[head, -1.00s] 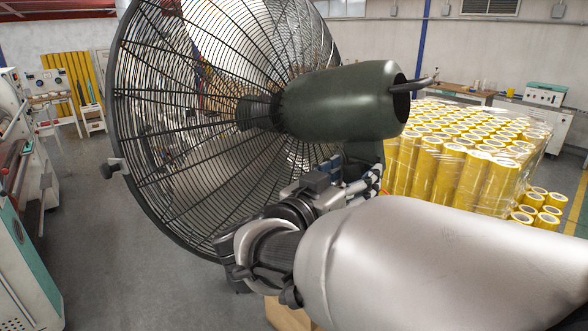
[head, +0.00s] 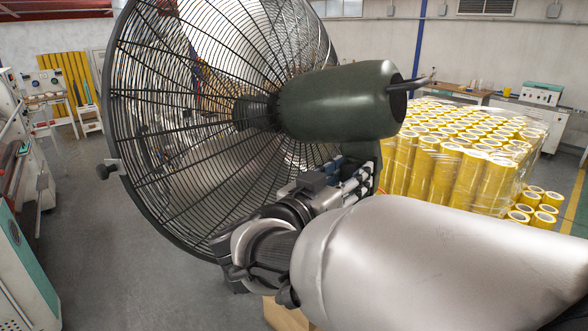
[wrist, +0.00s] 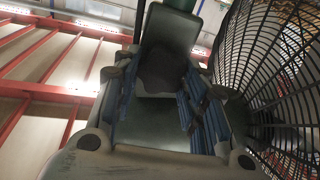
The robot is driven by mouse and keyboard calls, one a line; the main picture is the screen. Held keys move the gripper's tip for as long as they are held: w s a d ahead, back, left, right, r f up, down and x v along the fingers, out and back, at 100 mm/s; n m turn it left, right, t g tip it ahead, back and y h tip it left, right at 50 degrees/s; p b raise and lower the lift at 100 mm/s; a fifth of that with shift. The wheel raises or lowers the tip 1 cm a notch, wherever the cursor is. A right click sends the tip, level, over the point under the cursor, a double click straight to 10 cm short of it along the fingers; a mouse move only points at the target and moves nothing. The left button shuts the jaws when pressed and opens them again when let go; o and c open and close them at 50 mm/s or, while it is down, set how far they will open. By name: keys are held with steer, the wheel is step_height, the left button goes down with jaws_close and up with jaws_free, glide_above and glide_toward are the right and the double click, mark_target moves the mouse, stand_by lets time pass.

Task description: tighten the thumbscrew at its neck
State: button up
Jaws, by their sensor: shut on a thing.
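A large pedestal fan with a dark green motor housing (head: 340,102) and a black wire cage (head: 190,160) stands in front of me in the head view. Its neck (head: 362,152) is below the housing, partly behind my gripper (head: 358,180). In the wrist view the greenish neck piece (wrist: 172,26) rises beyond my gripper (wrist: 160,88), with the cage to its right. The blue-padded fingers are shut on a dark knob, the thumbscrew (wrist: 162,68), at the neck. Its outline is shadowed, and the fingers hide it in the head view.
Wrapped yellow tape rolls (head: 455,150) stand in a big stack at the right, with several loose rolls (head: 535,208) beside it. A machine (head: 20,235) is at the left edge. The cage is close to my wrist. Grey floor (head: 85,240) is clear at left.

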steer(key=m+b, duration=0.1)
steer(key=m, duration=0.3)
steer(key=shift+s+f+m+b, duration=0.1)
steer(key=shift+m+b, duration=0.2)
steer(key=shift+b, duration=0.05)
steer(key=shift+s+d+f+m+b, duration=0.1)
steer(key=shift+m+b, duration=1.8)
steer(key=shift+m, duration=1.1)
steer(key=shift+d+f+m+b, duration=0.1)
steer(key=shift+m+b, duration=1.75)
steer(key=shift+m, duration=1.15)
steer(key=shift+r, duration=0.1)
steer(key=o, duration=1.1)
steer(key=shift+c, duration=0.2)
